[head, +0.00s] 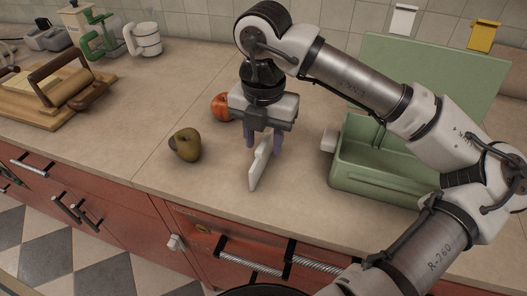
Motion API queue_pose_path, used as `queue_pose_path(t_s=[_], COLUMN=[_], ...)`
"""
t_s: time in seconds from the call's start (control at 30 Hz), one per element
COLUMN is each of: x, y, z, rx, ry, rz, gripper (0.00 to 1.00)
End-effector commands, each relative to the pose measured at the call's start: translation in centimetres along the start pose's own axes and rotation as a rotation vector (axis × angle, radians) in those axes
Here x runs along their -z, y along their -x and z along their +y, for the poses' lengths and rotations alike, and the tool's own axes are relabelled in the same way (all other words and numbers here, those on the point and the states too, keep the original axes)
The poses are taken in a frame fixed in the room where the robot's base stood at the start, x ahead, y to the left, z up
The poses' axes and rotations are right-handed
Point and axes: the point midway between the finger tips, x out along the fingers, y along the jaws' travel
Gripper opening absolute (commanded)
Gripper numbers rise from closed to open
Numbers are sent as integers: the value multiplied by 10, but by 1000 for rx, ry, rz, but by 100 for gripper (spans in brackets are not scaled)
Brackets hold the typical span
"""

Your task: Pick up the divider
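The divider, a thin pale cream panel (259,166), stands upright on the counter in the middle of the head view, seen nearly edge-on. My gripper (264,142) points straight down over it. Its two purple fingers are spread, one on each side of the divider's upper part. A gap shows between the left finger and the panel. The right finger is partly behind the panel, so I cannot tell whether it touches. The divider's lower part is in clear view.
A green box (378,184) with a raised lid (437,65) stands right of the divider, partly behind my arm. A greenish-brown fruit (185,146) lies to the left, a red-orange fruit (221,106) behind. A wooden board (42,116) is far left. The counter's front edge is close.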

Motion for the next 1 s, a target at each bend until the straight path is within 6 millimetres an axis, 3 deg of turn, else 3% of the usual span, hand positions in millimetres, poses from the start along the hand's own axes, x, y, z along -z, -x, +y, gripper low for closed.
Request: queue_pose_path(t_s=[0.4, 0.7, 1.0], x=[-6, -6, -6], y=[-46, -54, -53], z=[3, 3, 3], rx=[0, 0, 0], ry=[1, 1, 1], rz=[3, 0, 0], gripper=[40, 40, 3])
